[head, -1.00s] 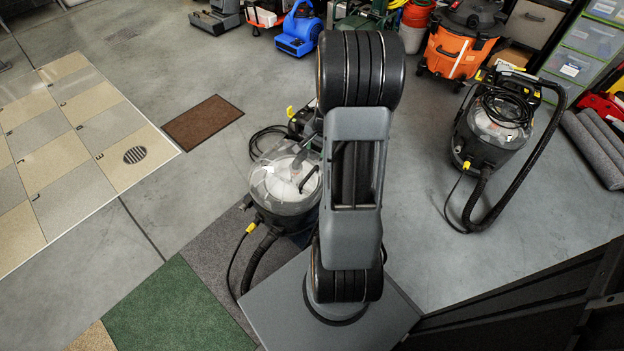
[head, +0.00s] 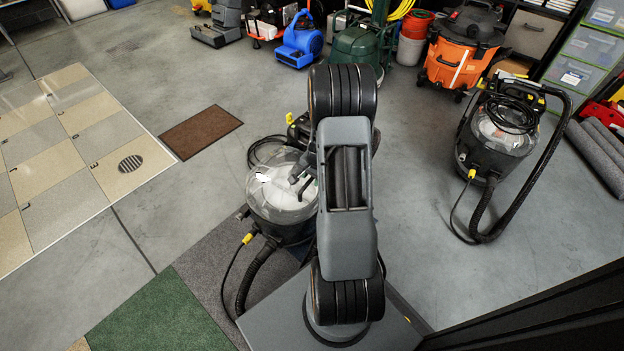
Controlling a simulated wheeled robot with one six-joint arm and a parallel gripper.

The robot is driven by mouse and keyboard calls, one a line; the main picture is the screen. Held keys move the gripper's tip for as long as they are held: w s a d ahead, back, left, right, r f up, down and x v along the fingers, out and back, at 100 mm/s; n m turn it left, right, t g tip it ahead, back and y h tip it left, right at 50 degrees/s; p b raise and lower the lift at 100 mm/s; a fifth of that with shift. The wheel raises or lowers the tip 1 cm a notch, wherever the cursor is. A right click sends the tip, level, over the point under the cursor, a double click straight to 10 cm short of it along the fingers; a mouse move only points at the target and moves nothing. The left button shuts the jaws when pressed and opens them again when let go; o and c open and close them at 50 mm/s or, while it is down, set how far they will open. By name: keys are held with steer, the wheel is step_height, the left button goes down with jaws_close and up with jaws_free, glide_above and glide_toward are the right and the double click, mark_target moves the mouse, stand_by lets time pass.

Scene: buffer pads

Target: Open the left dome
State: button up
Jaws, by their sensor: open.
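The left dome (head: 268,190) is a clear cover on top of a black vacuum body (head: 280,232), left of my arm. It appears to sit down on the body, with a white part visible through it. My gripper (head: 302,182) is small and dark at the dome's right side, partly hidden behind my arm. Its jaws are open. I cannot tell whether the fingers touch the dome. My arm hides the vacuum's right edge. A second, similar vacuum with a clear dome (head: 500,130) stands farther right, apart from my gripper.
A black hose (head: 252,275) hangs from the left vacuum's front. Grey and green mats (head: 155,312) lie in front of it, and a brown mat (head: 201,127) lies behind left. An orange vacuum (head: 455,62) and blue blower (head: 299,38) stand at the back. Open concrete floor surrounds the right vacuum.

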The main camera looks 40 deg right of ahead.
steer(key=shift+f, duration=0.15)
steer(key=shift+c, duration=0.5)
jaws_close()
